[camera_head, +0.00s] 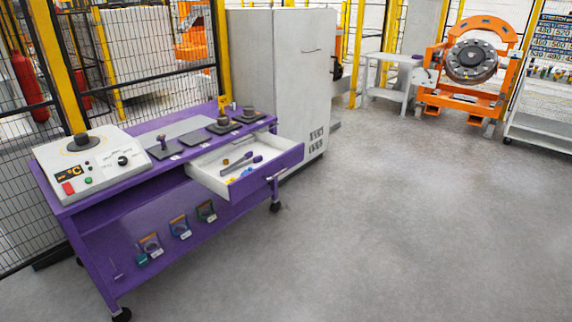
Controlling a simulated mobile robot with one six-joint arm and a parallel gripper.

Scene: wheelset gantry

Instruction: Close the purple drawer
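The purple drawer (289,166) is in the right part of a purple workbench (120,208). It is pulled out towards the open floor, and its white inside shows. In it lie a dark purple-handled tool (240,163), a small brownish round piece and small blue and yellow items. The drawer's front panel is purple and upright. My gripper is not in view, and nothing touches the drawer.
A control box (92,163) with a display stands on the bench's left end. A grey cabinet (281,75) stands behind the drawer. Mesh fencing runs behind the bench. An orange wheel stand (470,66) is far right. The grey floor (390,220) in front is clear.

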